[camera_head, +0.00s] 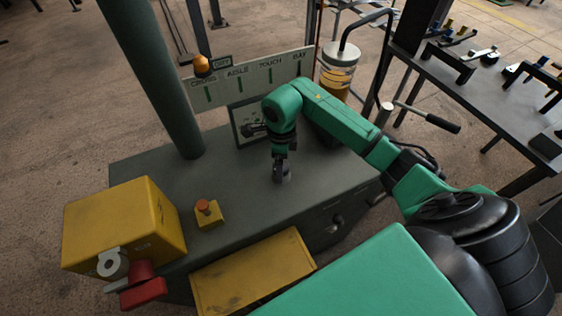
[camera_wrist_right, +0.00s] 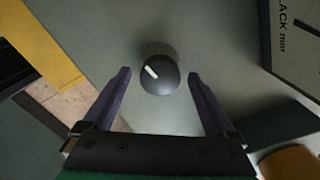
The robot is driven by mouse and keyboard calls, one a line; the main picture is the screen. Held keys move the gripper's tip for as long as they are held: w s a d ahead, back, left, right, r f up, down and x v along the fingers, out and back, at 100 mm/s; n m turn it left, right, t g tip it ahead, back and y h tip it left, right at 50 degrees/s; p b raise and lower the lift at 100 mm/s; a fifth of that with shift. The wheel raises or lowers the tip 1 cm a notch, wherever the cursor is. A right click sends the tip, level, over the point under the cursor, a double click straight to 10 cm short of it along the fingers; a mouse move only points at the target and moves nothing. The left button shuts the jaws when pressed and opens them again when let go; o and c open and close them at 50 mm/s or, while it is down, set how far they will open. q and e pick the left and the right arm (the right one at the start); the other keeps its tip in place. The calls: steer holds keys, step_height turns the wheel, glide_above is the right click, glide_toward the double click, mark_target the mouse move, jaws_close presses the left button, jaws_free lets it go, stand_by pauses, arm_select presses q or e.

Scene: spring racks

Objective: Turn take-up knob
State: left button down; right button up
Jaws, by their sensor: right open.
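The take-up knob (camera_wrist_right: 163,80) is a dark round knob with a white pointer line aimed at the upper left in the wrist view. It sits on the grey-green top of the cabinet (camera_head: 240,190). My right gripper (camera_head: 281,174) reaches down over that top in the head view. In the wrist view its two fingers (camera_wrist_right: 159,76) stand open, one on each side of the knob, with a gap on both sides. In the head view I cannot tell the knob apart from the gripper. My left gripper is not in view.
A yellow box (camera_head: 120,225) with a red handle (camera_head: 140,290) and a red button on a yellow base (camera_head: 208,215) stand to the left. A green post (camera_head: 160,80), a sign board (camera_head: 250,82) and a gauge plate (camera_head: 242,113) stand behind. A yellow panel (camera_head: 250,275) is in front.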

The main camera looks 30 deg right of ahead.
steer(key=c, duration=1.4)
steer(key=shift+o, duration=0.2)
steer(key=shift+m, duration=0.3)
